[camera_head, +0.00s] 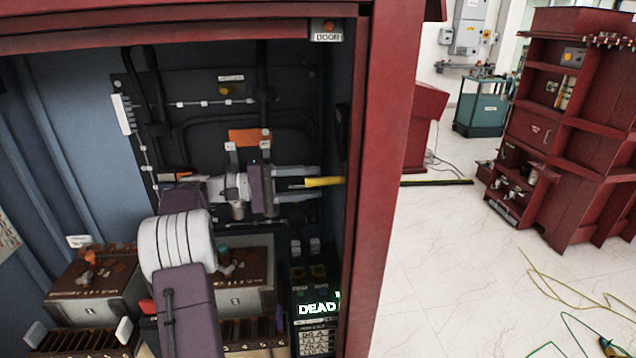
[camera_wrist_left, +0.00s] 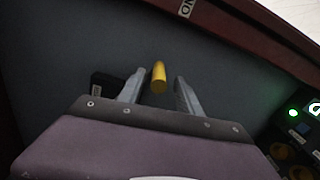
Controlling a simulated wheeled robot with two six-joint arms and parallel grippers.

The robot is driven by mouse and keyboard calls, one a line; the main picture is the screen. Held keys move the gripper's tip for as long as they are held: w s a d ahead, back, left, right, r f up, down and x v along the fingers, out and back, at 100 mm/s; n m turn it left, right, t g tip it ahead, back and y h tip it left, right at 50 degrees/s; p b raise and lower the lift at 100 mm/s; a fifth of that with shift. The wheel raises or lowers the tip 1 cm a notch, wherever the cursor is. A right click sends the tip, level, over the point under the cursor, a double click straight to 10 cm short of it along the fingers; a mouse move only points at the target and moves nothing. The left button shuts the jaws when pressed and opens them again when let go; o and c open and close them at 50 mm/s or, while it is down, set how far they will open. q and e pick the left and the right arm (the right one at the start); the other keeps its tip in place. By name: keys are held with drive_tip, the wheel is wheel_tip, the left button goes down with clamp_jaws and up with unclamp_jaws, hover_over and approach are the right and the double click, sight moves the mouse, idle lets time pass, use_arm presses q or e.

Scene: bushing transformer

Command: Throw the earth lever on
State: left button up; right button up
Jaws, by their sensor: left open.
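The earth lever shows as a yellow handle (camera_head: 327,182) at the inner right side of the red cabinet in the head view. Its yellow end is also in the left wrist view (camera_wrist_left: 159,76), pointing toward my wrist. My left gripper (camera_head: 315,183) reaches in from the left, fingers pointing right. It is open, with one finger on each side of the handle's end. In the wrist view gaps show between the handle and both fingers of the gripper (camera_wrist_left: 160,82). The lever's mount is hidden. My right gripper is not in view.
The red cabinet frame (camera_head: 384,150) stands close to the right of the fingers. A panel with a lit DEAD sign (camera_head: 318,308) is below. Brown-topped boxes (camera_head: 95,290) stand at the lower left. A dark back panel (camera_head: 290,95) with cables lies behind my arm.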

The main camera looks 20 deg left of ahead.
use_arm(q)
drive_tip(key=v, duration=0.6)
drive_tip(key=shift+s+a, duration=0.15)
drive_tip(key=shift+a, duration=0.1)
